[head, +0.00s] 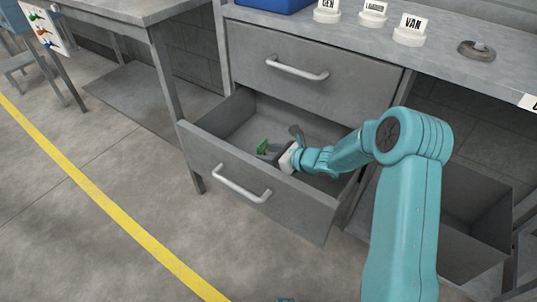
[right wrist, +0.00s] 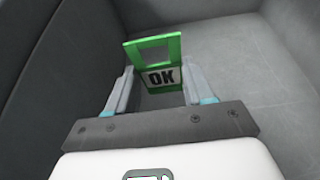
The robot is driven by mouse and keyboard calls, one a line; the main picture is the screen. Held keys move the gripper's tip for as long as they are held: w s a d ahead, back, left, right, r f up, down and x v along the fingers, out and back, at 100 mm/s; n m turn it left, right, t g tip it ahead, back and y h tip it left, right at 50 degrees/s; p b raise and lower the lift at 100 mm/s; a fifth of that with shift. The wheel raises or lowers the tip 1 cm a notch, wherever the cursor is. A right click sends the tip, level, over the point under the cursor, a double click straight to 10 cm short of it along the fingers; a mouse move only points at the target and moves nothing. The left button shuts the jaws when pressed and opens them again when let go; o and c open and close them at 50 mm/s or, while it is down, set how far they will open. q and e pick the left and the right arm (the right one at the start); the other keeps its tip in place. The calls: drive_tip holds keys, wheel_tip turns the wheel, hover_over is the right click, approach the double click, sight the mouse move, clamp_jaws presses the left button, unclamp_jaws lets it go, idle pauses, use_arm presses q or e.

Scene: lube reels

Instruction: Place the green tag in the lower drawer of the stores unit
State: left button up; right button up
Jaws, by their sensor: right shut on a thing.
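The green tag (head: 262,146) is inside the open lower drawer (head: 262,183) of the stores unit, held by my right gripper (head: 272,150). In the right wrist view the tag (right wrist: 155,65) is a green frame with a white panel reading OK. It stands between the two fingers of my right gripper (right wrist: 155,80), which are shut on it. Grey drawer walls surround it there. I cannot tell whether the tag touches the drawer floor. The upper drawer (head: 300,72) is closed.
The bench top above holds a blue bin (head: 268,4), several white labelled pieces, one reading VAN (head: 410,30), and a grey round item (head: 477,50). An open grey box (head: 478,215) stands at the right. A yellow line (head: 110,207) crosses the clear floor at the left.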

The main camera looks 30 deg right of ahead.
drive_tip(key=o, duration=1)
drive_tip(key=shift+r+p, duration=0.2)
drive_tip(key=shift+p, duration=0.1)
drive_tip(key=p+v, duration=0.3)
drive_tip(key=v, duration=0.9)
drive_tip(key=shift+r, duration=0.35)
